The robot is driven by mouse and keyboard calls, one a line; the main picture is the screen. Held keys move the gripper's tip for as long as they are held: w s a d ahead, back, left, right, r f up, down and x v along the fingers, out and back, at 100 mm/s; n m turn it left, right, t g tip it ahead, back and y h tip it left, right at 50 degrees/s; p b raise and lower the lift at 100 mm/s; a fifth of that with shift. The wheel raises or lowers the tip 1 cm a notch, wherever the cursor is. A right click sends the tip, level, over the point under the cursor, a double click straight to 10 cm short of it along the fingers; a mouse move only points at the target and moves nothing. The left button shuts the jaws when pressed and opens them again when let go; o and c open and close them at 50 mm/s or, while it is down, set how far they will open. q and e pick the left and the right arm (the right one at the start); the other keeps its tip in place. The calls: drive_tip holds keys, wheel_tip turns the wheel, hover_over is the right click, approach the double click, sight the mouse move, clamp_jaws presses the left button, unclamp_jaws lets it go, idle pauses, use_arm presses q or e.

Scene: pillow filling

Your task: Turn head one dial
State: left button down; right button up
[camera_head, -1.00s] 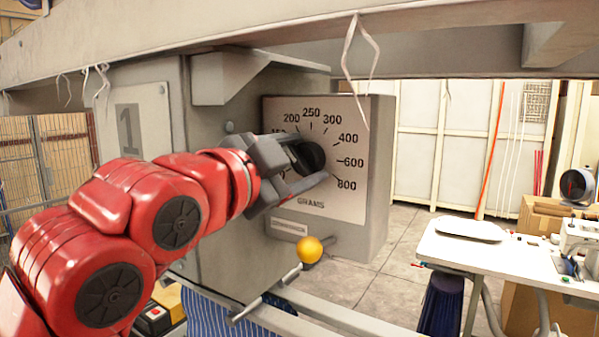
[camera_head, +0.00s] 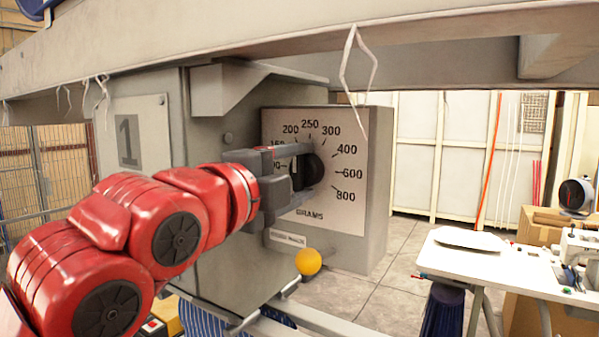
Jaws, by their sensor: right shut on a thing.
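The head one dial plate (camera_head: 342,205) is a pale panel marked in grams, from the 200s at the top to 800 at the lower right. It sits on the front of a grey box beside a panel marked 1 (camera_head: 130,140). Its round black knob (camera_head: 315,168) is in the middle of the scale. My right gripper (camera_head: 306,169) is shut on the knob, one finger above and one below. The gripper hides the left part of the scale and where the knob points. My left gripper is not in view.
A grey beam (camera_head: 280,45) runs overhead with loose white strips (camera_head: 358,70) hanging down. A white sewing table (camera_head: 480,262) stands at the right, with open floor between.

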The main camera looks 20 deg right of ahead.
sight(296, 170)
idle(0.5)
drive_tip(key=o, duration=1.4)
drive_tip(key=shift+s+a+r, duration=0.1)
drive_tip(key=shift+s+a, duration=0.1)
drive_tip(key=shift+a, duration=0.05)
drive_tip(key=p+v, duration=0.3)
drive_tip(key=v, duration=0.2)
drive_tip(key=shift+a+r, duration=0.15)
drive_tip(key=p+v, duration=0.1)
drive_tip(key=v, duration=0.3)
drive_tip(key=p+v, duration=0.1)
drive_tip(key=v, duration=0.2)
drive_tip(key=p+v, duration=0.1)
drive_tip(key=v, duration=0.3)
drive_tip(key=shift+s+a+f, duration=0.15)
drive_tip(key=shift+s+f, duration=0.15)
drive_tip(key=shift+f, duration=0.05)
